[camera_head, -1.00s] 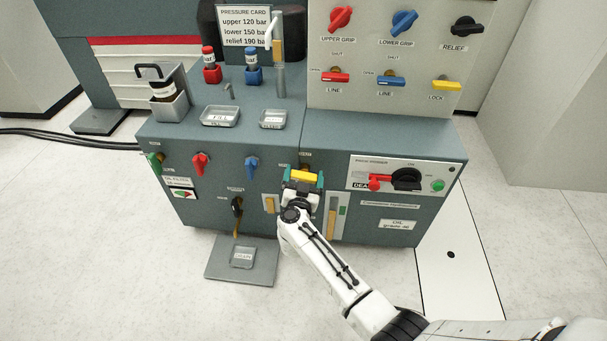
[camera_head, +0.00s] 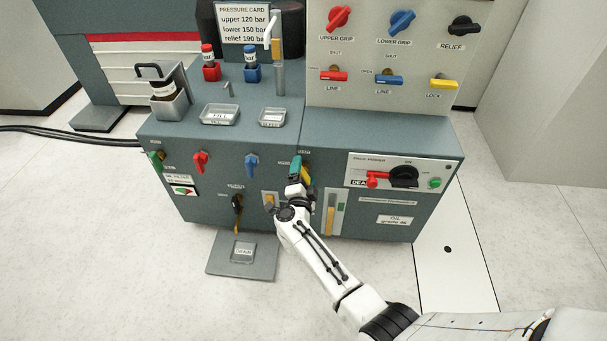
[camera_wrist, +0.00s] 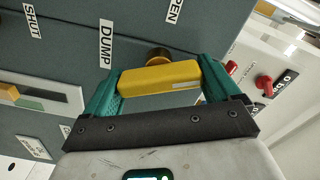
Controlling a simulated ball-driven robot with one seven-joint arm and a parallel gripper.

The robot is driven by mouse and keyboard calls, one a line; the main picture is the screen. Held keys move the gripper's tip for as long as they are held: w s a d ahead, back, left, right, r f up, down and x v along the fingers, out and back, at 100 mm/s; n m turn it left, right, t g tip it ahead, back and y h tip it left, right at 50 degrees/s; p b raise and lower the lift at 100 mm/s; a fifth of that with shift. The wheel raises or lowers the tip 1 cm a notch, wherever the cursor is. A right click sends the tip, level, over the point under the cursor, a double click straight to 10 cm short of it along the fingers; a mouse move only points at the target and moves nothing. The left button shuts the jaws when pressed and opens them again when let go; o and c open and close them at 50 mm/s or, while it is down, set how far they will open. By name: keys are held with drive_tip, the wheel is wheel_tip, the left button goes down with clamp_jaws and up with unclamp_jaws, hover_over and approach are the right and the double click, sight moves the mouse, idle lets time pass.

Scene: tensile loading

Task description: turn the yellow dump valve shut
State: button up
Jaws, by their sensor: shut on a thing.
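The yellow dump valve handle (camera_wrist: 160,77) sits between the two green fingers of my gripper (camera_wrist: 158,88) in the wrist view, with its brass stem (camera_wrist: 158,53) behind it on the grey-green cabinet front. My gripper is shut on the handle across its two ends. A DUMP label (camera_wrist: 106,43) is beside the valve, with a SHUT label (camera_wrist: 32,20) on one side and an OPEN label (camera_wrist: 175,9) on the other. In the head view the yellow handle (camera_head: 302,173) shows partly behind my gripper (camera_head: 299,170), and it stands steeply tilted.
Blue (camera_head: 251,165) and red (camera_head: 200,162) valve handles are to the left on the same front. The pack power switch panel (camera_head: 403,174) is to the right. A sight gauge (camera_head: 331,215) is close below right. A drain tray (camera_head: 228,268) lies on the floor.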

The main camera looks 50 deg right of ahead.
drive_tip(key=m, duration=0.5)
drive_tip(key=shift+f+b, duration=0.2)
drive_tip(key=shift+b, duration=0.1)
idle(0.5)
drive_tip(key=o, duration=0.8)
drive_tip(key=p+v, duration=0.3)
drive_tip(key=v, duration=0.8)
drive_tip(key=shift+p, duration=0.35)
